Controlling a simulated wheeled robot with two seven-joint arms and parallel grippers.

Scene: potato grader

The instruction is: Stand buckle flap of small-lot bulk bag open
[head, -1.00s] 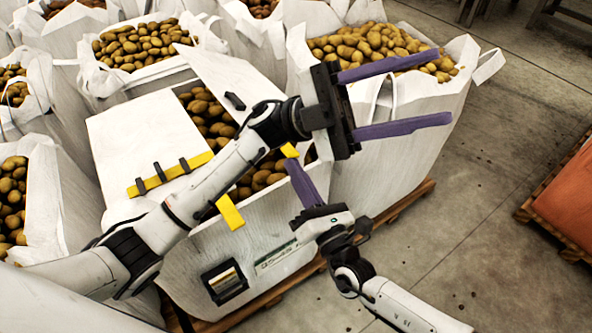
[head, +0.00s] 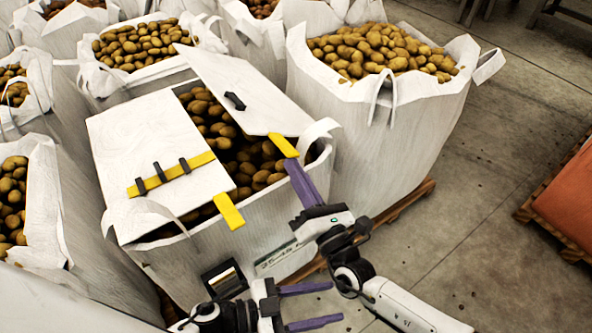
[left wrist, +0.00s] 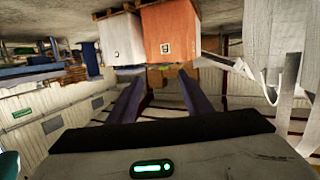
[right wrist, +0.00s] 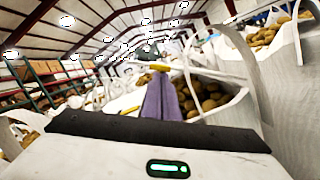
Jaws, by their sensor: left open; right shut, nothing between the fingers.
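The small-lot bulk bag (head: 210,255) stands in front of me, with potatoes (head: 212,110) showing between two white top flaps. The left flap (head: 135,125) carries a yellow strip with several black clips, and a yellow tab (head: 228,210) at its front corner. The right flap (head: 245,90) slants along the far right side, with one black fitting and a yellow tab (head: 284,145) at its front end. My right gripper (head: 292,166) is shut and empty, its fingertips close to that tab; I cannot tell whether they touch. My left gripper (head: 335,303) is open and empty, low before the bag's front.
Other potato-filled bags stand close behind and left, and a large one (head: 375,110) stands at the right. A white loop (head: 318,130) rises at the bag's right corner. An orange container (head: 570,200) is at the far right. The concrete floor (head: 460,190) between is clear.

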